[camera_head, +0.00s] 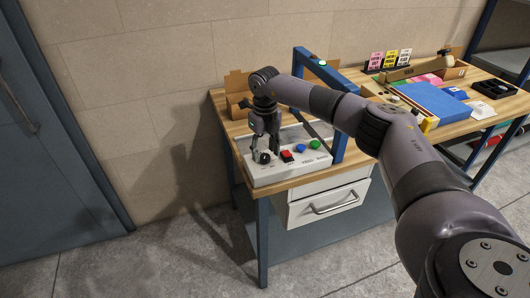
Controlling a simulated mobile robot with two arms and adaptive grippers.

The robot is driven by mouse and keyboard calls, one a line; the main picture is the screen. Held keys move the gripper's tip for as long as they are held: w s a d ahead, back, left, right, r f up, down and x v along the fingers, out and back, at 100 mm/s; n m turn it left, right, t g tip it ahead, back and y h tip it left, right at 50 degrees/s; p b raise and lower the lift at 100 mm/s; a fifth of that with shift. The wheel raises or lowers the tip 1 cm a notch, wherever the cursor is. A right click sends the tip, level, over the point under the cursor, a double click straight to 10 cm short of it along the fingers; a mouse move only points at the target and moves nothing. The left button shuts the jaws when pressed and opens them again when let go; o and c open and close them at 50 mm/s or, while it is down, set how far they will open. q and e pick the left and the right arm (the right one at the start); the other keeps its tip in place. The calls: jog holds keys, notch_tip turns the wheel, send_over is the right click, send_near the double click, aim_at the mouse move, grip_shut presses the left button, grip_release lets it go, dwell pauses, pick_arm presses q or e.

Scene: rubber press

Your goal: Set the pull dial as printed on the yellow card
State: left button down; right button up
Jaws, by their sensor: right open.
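The white control panel (290,175) sits on the left end of the wooden table. A small dark round dial (264,158) is at the panel's left, and I take it for the pull dial; its setting is too small to read. My right gripper (262,149) points down just above the dial, fingers open; I cannot tell whether they touch it. The yellow card (391,59) stands at the back of the table between a pink and a white card; its print is too small to read. My left gripper is not in view.
A red button (287,156), a blue button (301,145) and a green button (314,144) sit right of the dial. A blue frame (340,140) rises behind the panel. Cardboard boxes, a blue block (432,104) and a black tray (494,89) occupy the table's right part.

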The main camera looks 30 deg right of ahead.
aim_at(265, 155)
notch_tip(265, 155, up, 11)
dwell(0.3)
dwell(0.4)
